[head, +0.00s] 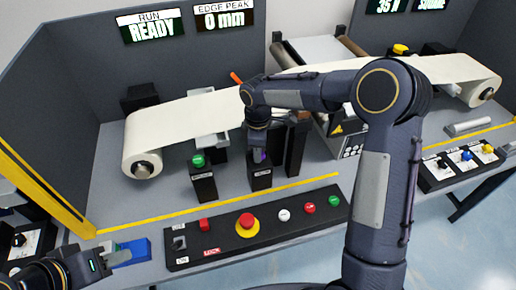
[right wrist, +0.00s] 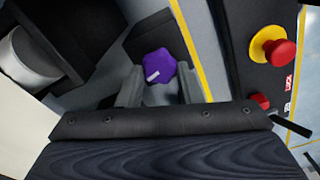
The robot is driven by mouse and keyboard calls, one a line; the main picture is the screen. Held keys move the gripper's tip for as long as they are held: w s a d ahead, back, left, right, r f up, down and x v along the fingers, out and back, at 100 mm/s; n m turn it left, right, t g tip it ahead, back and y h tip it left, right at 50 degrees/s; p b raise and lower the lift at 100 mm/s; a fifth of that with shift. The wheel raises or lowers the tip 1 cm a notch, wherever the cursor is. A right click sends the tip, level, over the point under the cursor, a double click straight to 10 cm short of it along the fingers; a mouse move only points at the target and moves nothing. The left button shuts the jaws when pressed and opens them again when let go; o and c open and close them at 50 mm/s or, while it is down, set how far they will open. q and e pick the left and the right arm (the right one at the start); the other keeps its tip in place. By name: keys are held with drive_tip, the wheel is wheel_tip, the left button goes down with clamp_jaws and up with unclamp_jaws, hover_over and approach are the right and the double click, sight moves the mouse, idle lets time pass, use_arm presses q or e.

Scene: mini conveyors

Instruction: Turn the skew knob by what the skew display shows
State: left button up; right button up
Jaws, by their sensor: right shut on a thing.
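A purple knob (right wrist: 160,66) with a white pointer mark shows in the right wrist view between the fingers of my right gripper (right wrist: 159,88), which is shut on it. In the head view the same gripper (head: 260,153) points down over a dark post (head: 260,179), and only a sliver of purple shows. My left gripper (head: 116,258) is at the lower left by a blue block (head: 135,250); its jaw opening is unclear. A display (head: 430,3) at the top right is cut off by the frame edge, its label unseen. Its text looks like "SQUARE".
A web roll (head: 143,160) runs behind the posts. A green-topped post (head: 202,178) stands left of my right gripper. In front lies a panel with a red emergency button (head: 247,225). Another display (head: 153,25) reads RUN READY; one beside it (head: 225,17) reads EDGE PEAK 0 mm.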

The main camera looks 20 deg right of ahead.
drive_tip(key=o, duration=1)
drive_tip(key=shift+c, duration=0.2)
wheel_tip(320, 180, up, 7)
drive_tip(key=shift+f+b, duration=0.15)
drive_tip(key=shift+b, duration=0.3)
drive_tip(key=shift+r, duration=0.6)
